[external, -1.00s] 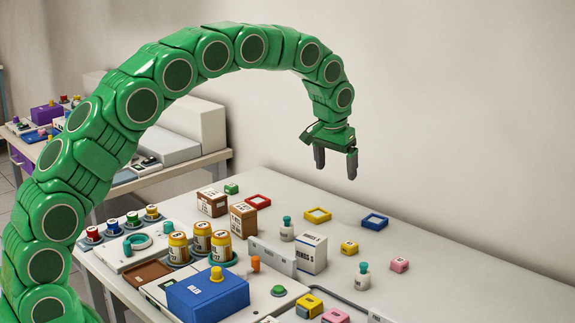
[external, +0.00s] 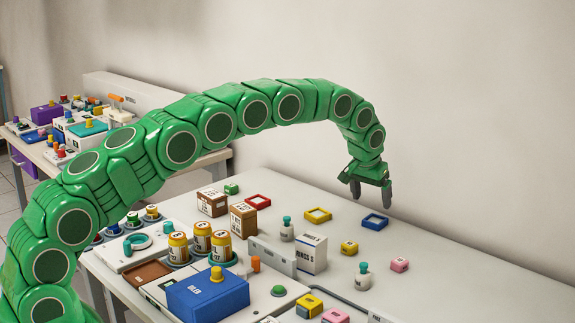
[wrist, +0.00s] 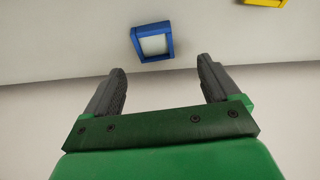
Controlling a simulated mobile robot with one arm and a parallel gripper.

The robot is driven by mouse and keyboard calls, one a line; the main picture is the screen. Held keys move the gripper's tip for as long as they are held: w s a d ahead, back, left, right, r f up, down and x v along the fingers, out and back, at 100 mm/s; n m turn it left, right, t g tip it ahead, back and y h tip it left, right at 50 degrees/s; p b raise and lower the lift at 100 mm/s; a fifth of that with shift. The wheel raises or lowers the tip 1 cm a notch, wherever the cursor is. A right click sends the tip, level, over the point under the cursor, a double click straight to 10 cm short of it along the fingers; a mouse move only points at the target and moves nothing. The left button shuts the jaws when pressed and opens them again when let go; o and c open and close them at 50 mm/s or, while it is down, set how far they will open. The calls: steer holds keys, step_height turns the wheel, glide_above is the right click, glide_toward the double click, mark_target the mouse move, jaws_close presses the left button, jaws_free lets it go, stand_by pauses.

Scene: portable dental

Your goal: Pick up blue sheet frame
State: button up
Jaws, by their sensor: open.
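The blue sheet frame (external: 375,222) is a small square blue frame with a pale middle, lying flat on the white table towards the wall. In the wrist view it (wrist: 153,42) shows beyond the fingertips, roughly centred between them. My gripper (external: 371,196) hangs above and slightly behind the frame with its two dark fingers apart. In the wrist view my gripper (wrist: 160,80) is open and empty, apart from the frame.
A yellow frame (external: 318,215) and a red frame (external: 257,201) lie to the left. A white bottle (external: 363,277), a yellow block (external: 349,247) and a pink block (external: 399,265) stand nearer. The table (external: 470,275) is clear at right; the wall is close behind.

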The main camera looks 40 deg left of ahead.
mark_target(376, 221)
steer(key=shift+s+d+x, duration=0.1)
steer(key=shift+d+x, duration=0.05)
steer(key=shift+x, duration=0.8)
steer(key=shift+s+d+x, duration=0.1)
steer(key=shift+x, duration=0.85)
steer(key=shift+s+d+x, duration=0.1)
steer(key=shift+d+x, duration=0.05)
steer(key=shift+x, duration=0.8)
steer(key=shift+w+f, duration=0.25)
steer(key=shift+f, duration=0.3)
steer(key=shift+c, duration=0.3)
steer(key=c, duration=1.1)
steer(key=shift+o, duration=0.2)
steer(key=shift+r, duration=0.1)
